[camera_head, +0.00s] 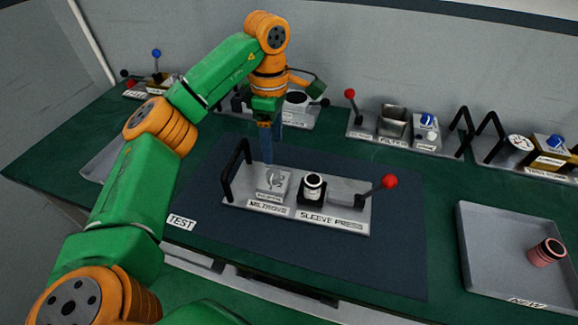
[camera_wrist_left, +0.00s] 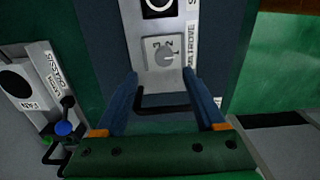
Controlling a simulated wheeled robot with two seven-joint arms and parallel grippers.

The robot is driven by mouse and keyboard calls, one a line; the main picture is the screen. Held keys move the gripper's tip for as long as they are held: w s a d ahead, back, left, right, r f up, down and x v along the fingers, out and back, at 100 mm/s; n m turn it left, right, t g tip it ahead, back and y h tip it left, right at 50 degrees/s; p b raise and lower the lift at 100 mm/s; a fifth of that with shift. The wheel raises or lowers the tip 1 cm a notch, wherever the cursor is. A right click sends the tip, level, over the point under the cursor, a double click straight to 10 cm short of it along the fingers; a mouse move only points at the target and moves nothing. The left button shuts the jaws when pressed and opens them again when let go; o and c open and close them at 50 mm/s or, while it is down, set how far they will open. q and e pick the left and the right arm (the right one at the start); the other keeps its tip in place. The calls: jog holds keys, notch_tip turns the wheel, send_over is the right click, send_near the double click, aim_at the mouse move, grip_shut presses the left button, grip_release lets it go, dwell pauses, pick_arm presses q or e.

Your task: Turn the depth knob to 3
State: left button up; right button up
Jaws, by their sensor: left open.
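The depth knob (camera_head: 272,182) is on a small pale square plate on the grey fixture (camera_head: 340,216), left of a black-and-white cylinder. In the left wrist view the round grey knob (camera_wrist_left: 165,50) shows with a 2 and a 3 legible beside it; its exact setting is hard to read. My left gripper (camera_head: 268,160) points down over the left end of the fixture, close to the knob plate. In the left wrist view its two blue fingers (camera_wrist_left: 160,78) are apart with nothing between the tips, and the knob lies just beyond them. My right gripper is not in view.
A black handle (camera_head: 236,170) stands at the fixture's left end, close to my left fingers. A red-ball lever (camera_head: 388,182) rises at its right end. A tray (camera_head: 500,285) with a red cylinder (camera_head: 546,252) is at right. Other stations line the wall. The dark mat in front is clear.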

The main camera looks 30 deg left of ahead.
aim_at(273, 174)
pick_arm(q)
jog(key=shift+f+b, duration=0.35)
jog(key=shift+f, duration=0.3)
jog(key=shift+s, duration=0.35)
notch_tip(273, 174, down, 6)
jog(key=shift+s+r+p, duration=0.1)
jog(key=shift+r+p, duration=0.1)
jog(key=shift+p, duration=0.35)
jog(key=shift+f, duration=0.5)
jog(key=shift+r, duration=0.1)
jog(key=shift+c, duration=0.5)
grip_shut()
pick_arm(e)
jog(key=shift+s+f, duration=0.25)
